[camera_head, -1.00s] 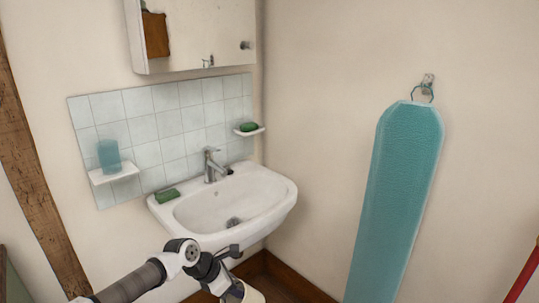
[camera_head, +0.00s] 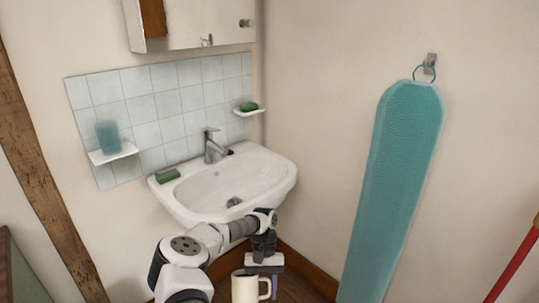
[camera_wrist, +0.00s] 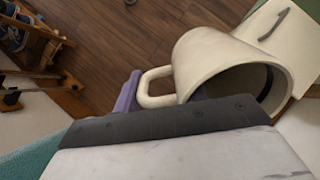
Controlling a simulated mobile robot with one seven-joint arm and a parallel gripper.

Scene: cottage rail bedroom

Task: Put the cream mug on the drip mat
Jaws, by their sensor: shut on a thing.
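The cream mug (camera_head: 243,289) is at the bottom of the head view, in front of the sink, with its handle on the right. It also shows large in the wrist view (camera_wrist: 205,60), with its open mouth turned toward the lower right and its handle on the left. My gripper (camera_head: 263,279) is shut on the mug at its handle side. One purple finger stands left of the handle in the wrist view; the other is mostly hidden by the mug. The mug is held above the wooden floor. I cannot make out the drip mat in either view.
A small shelf holds a blue cup (camera_head: 108,137). A teal ironing board (camera_head: 395,190) hangs at right. The wrist view shows a cream piece with a grey handle (camera_wrist: 275,25).

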